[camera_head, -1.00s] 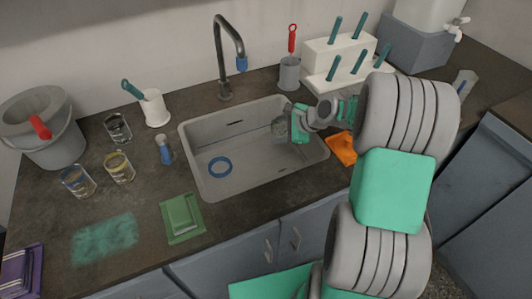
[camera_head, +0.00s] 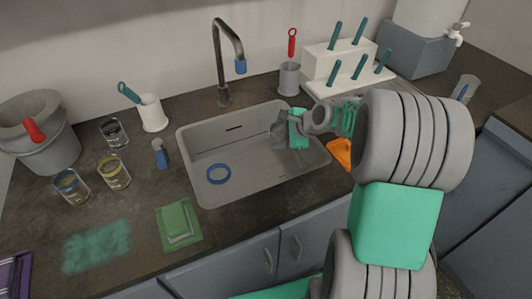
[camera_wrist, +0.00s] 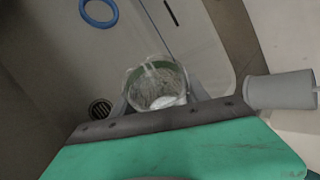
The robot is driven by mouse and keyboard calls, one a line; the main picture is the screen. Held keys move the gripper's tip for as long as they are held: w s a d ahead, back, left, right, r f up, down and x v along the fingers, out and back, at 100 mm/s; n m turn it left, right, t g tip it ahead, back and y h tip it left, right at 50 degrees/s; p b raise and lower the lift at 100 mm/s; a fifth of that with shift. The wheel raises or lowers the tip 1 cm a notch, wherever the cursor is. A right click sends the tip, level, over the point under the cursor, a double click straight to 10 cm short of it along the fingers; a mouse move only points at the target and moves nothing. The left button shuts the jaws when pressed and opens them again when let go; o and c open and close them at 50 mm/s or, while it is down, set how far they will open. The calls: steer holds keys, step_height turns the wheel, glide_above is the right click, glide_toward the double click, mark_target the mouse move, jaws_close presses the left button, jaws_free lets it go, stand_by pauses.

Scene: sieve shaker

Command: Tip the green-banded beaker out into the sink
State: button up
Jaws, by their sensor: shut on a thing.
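My gripper (camera_head: 281,132) is over the right part of the grey sink (camera_head: 215,187). In the wrist view my gripper (camera_wrist: 159,98) is shut on the clear green-banded beaker (camera_wrist: 157,80), with a finger on either side. The beaker's round mouth and green band show there, with the sink floor (camera_wrist: 55,55) beyond it. A pale patch shows inside the beaker; I cannot tell whether it is contents or a reflection. In the head view the beaker is hard to make out among the fingers, and its exact tilt is unclear.
A blue ring (camera_head: 218,174) lies on the sink floor. The tap (camera_head: 224,60) stands behind the sink. A grey cup with a red-handled tool (camera_head: 289,78) and a white rack (camera_head: 340,65) stand at the back. Several glass beakers (camera_head: 113,172) stand to the left. An orange item (camera_head: 340,152) lies right of the sink.

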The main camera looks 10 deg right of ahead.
mark_target(276, 128)
steer(key=shift+r+n+t+h+b, duration=0.2)
steer(key=shift+n+t+h+b, duration=0.15)
steer(key=shift+b, duration=0.75)
steer(key=shift+w+d+r+n+t+h+b, duration=0.1)
steer(key=shift+r+n+t+h+b, duration=0.3)
steer(key=shift+h+b, duration=0.35)
steer(key=shift+d+r+n+t+h+b, duration=0.1)
steer(key=shift+r+n+t+h+b, duration=0.25)
steer(key=shift+b, duration=0.5)
stand_by(0.6)
steer(key=shift+s+a+r+t+h+b, duration=0.25)
steer(key=shift+a+r+t+h+b, duration=0.3)
steer(key=shift+b, duration=0.7)
steer(key=shift+r+n+t+h+b, duration=0.3)
steer(key=shift+n+h+b, duration=0.3)
steer(key=shift+b, duration=0.8)
